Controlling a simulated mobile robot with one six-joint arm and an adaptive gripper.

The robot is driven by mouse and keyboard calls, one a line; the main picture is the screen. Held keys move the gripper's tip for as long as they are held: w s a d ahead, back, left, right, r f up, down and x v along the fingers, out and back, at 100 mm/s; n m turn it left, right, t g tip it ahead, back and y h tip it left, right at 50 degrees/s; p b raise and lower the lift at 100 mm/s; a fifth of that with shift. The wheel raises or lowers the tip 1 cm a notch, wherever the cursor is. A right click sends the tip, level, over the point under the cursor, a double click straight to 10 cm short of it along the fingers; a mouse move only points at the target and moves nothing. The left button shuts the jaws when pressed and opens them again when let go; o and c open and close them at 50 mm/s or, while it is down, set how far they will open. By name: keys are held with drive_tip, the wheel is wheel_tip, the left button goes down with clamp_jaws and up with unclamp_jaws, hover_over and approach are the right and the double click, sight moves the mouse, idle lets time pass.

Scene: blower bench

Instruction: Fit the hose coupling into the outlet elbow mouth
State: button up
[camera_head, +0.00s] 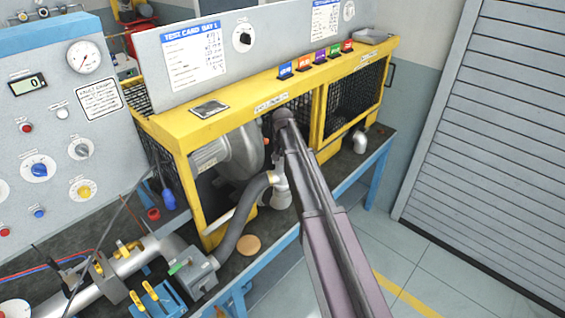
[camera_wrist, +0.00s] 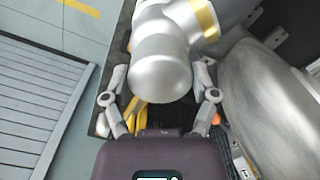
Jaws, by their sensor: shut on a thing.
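The ribbed dark grey hose (camera_head: 240,226) curves up from the bench to a gold band (camera_head: 272,178). Beside that band is a pale silver, bent pipe piece (camera_head: 282,198), partly hidden by my arm. In the wrist view, a silver pipe end (camera_wrist: 160,82) and the gold band (camera_wrist: 207,20) lie close together. My gripper (camera_wrist: 162,70) has one finger on each side of the silver pipe and is shut on the hose coupling. I cannot tell where coupling and elbow meet, or whether the coupling is seated. Another silver elbow (camera_head: 360,142) stands farther right on the bench.
The grey blower (camera_head: 228,155) is close left of my gripper under the yellow frame (camera_head: 220,119). A grey valve box (camera_head: 192,272) and a tan disc (camera_head: 248,245) are nearer. Blue bench legs (camera_head: 372,180) mark the front edge; the floor to the right is clear.

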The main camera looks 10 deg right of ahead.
drive_tip(key=shift+f+b, duration=1.15)
drive_tip(key=shift+f, duration=0.05)
idle(1.6)
drive_tip(key=o, duration=1)
drive_tip(key=shift+o, duration=0.2)
drive_tip(key=shift+r, duration=0.2)
wheel_tip(320, 180, up, 8)
drive_tip(key=p, duration=0.8)
idle(0.5)
drive_tip(key=shift+s+f, duration=0.2)
drive_tip(key=shift+s, duration=0.05)
drive_tip(key=s+f+n+b, duration=0.2)
drive_tip(key=s+f+b, duration=0.4)
drive_tip(key=s, duration=0.8)
drive_tip(key=s+a+f+n+b, duration=0.1)
drive_tip(key=s+f+b, duration=0.5)
drive_tip(key=s, duration=0.8)
drive_tip(key=shift+s+n, duration=0.35)
drive_tip(key=shift+n, duration=0.55)
